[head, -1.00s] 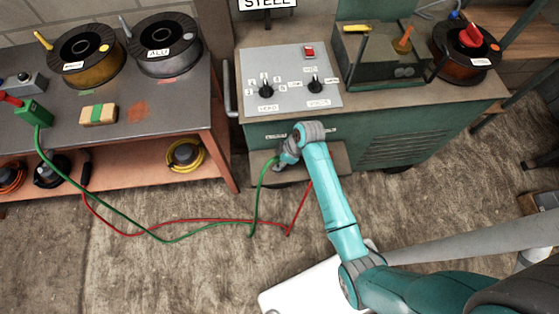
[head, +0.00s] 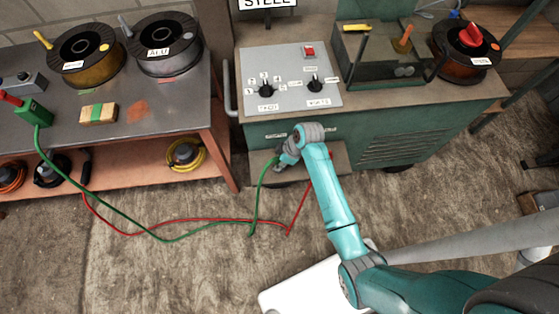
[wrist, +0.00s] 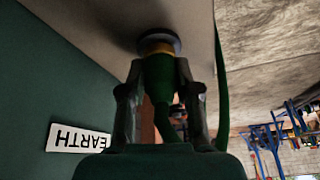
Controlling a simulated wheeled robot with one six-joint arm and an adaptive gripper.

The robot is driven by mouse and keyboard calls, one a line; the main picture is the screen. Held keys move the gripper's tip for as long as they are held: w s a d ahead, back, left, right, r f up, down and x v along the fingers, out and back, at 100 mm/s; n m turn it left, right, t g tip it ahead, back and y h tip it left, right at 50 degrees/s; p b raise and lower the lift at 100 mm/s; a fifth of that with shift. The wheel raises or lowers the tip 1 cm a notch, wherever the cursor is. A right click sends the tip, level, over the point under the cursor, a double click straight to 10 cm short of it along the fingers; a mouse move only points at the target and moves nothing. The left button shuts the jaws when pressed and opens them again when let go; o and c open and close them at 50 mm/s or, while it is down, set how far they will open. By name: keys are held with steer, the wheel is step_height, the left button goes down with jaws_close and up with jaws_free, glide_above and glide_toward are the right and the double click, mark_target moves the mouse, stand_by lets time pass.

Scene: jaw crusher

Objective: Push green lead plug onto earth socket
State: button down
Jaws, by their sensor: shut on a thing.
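In the wrist view my gripper (wrist: 158,76) is shut on the green lead plug (wrist: 160,88), one finger on each side. The plug points at the earth socket (wrist: 145,43), a dark round collar on a pale surface. A brass-coloured band shows between the green body and the collar; I cannot tell how deep the plug sits. The white EARTH label (wrist: 78,139) is on the green panel to the left. In the head view my gripper (head: 284,161) is low at the green machine's front, hiding plug and socket. The green lead (head: 260,194) hangs from it.
A red lead (head: 299,212) rises behind my forearm towards the machine's front. Both leads trail over the floor to the workbench (head: 165,102) at left, which carries wire spools and a green clamp (head: 34,112). The machine's control panel (head: 290,82) is above my gripper.

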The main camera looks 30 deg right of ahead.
steer(key=c, duration=0.7)
jaws_free()
steer(key=shift+c, duration=0.2)
steer(key=v, duration=1.2)
steer(key=shift+f, duration=0.1)
